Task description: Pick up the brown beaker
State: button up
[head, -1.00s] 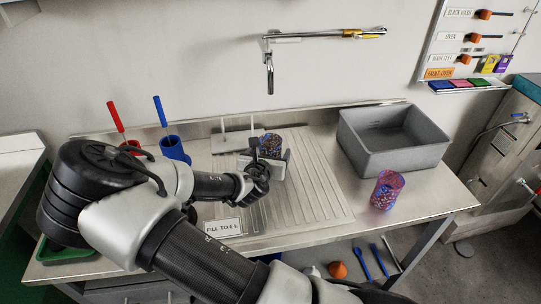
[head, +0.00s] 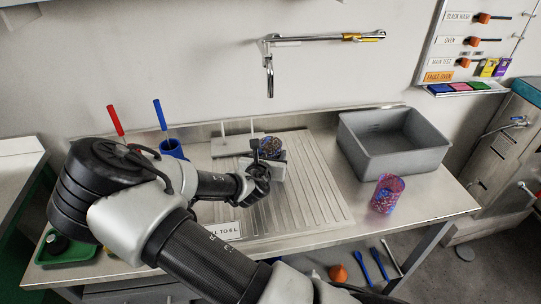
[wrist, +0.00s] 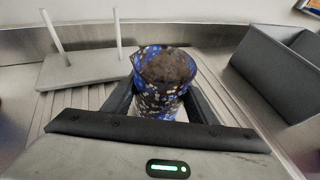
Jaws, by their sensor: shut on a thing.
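The brown beaker (wrist: 163,85) is a dark, speckled cylinder with blue and pale flecks, upright in the middle of the wrist view. In the head view the brown beaker (head: 270,147) shows above the ribbed drainboard, partly hidden by my gripper (head: 272,163). My gripper (wrist: 160,100) is shut on the beaker, with one dark finger on each side of it. The beaker's lower part is hidden behind the gripper body, so I cannot tell whether it touches the board.
A pegged block (wrist: 85,68) stands close left of the beaker. A grey basin (head: 395,140) and a pink-blue speckled beaker (head: 387,194) are to the right. A blue holder (head: 173,149) stands at the left. A tap (head: 268,80) is on the wall above.

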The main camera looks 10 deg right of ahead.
notch_tip(320, 180, up, 14)
jog(key=p, duration=0.6)
dwell(0.6)
jog(key=shift+r+p, duration=0.1)
jog(key=shift+p, duration=0.25)
